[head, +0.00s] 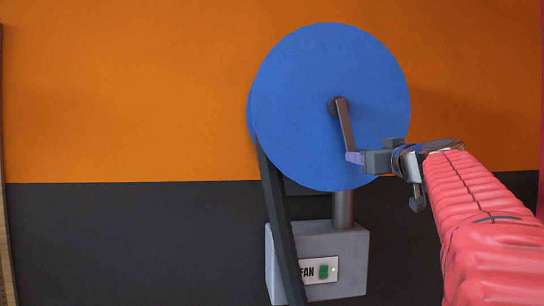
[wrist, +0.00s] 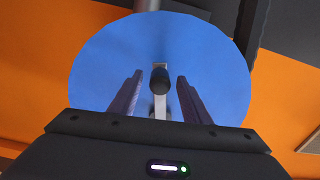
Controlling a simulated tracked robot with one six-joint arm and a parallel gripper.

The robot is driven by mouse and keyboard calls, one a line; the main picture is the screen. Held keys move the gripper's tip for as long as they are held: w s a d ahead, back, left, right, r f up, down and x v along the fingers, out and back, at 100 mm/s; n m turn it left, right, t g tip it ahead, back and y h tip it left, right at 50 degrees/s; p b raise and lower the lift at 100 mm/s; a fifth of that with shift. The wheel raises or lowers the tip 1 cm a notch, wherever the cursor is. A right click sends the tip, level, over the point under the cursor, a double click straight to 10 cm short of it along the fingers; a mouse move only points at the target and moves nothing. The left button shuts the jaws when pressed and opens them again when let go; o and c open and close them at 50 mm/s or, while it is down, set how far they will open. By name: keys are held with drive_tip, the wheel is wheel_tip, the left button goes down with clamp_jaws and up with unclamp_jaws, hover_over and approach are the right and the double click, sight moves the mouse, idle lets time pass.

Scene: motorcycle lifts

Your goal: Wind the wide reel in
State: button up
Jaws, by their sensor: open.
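The wide reel (head: 300,80) is a big blue disc against the wall, and it fills the middle of the wrist view (wrist: 100,60). A dark crank arm (head: 346,128) runs from its hub down and slightly right. The crank's dark round knob (wrist: 160,80) points at the wrist camera. My gripper (head: 355,158) is at the lower end of the crank. In the wrist view its two fingers (wrist: 159,77) are apart, one on each side of the knob. I cannot tell whether either finger touches it. The handle is mostly hidden in the head view.
A grey post (head: 342,208) joins box and reel. The wall is orange above and black below, clear at left.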

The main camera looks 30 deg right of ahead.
drive_tip(key=shift+w+d, duration=0.15)
drive_tip(key=shift+w, duration=0.45)
drive_tip(key=shift+c, duration=0.3)
clamp_jaws()
